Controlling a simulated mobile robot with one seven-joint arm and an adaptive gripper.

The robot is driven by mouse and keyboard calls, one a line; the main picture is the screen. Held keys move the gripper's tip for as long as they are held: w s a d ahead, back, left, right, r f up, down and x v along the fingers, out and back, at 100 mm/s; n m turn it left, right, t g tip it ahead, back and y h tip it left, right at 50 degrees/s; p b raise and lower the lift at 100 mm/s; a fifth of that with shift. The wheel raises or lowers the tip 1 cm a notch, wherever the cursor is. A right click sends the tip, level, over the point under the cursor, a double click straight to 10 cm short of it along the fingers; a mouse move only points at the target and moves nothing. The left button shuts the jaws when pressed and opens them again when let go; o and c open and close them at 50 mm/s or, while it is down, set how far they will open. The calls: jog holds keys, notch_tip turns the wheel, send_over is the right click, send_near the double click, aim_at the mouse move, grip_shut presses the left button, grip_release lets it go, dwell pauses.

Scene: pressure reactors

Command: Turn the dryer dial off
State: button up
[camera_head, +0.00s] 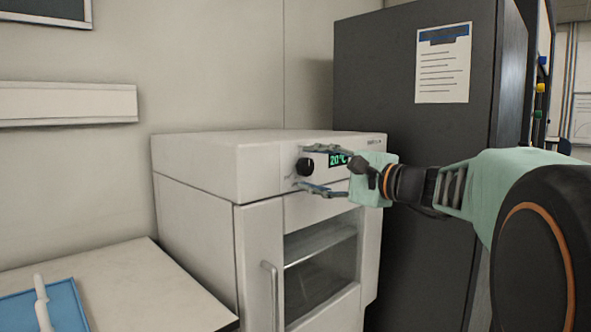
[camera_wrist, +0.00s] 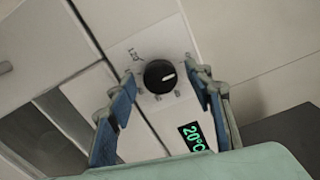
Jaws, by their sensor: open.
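The dryer (camera_head: 200,170) is a white cabinet with a glass-windowed door (camera_head: 320,262). Its black round dial (camera_head: 306,166) sits on the upper front panel, left of a green display reading 20°C (camera_head: 338,160). My gripper (camera_head: 308,168) is open, one finger above the dial and one below it in the head view. In the wrist view the dial (camera_wrist: 160,76) shows a white mark pointing toward the right, and the blue-padded fingers of my gripper (camera_wrist: 163,98) lie on either side, apart from it. The display (camera_wrist: 194,137) shows below right of the dial.
A dark grey cabinet (camera_head: 410,150) with a posted sheet (camera_head: 443,63) stands right behind the dryer. A pale table (camera_head: 150,290) with a blue tray (camera_head: 68,298) is at the lower left. The dryer door has a vertical handle (camera_head: 270,295).

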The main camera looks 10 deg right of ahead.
jog(key=shift+s, duration=0.1)
jog(key=v, duration=1.2)
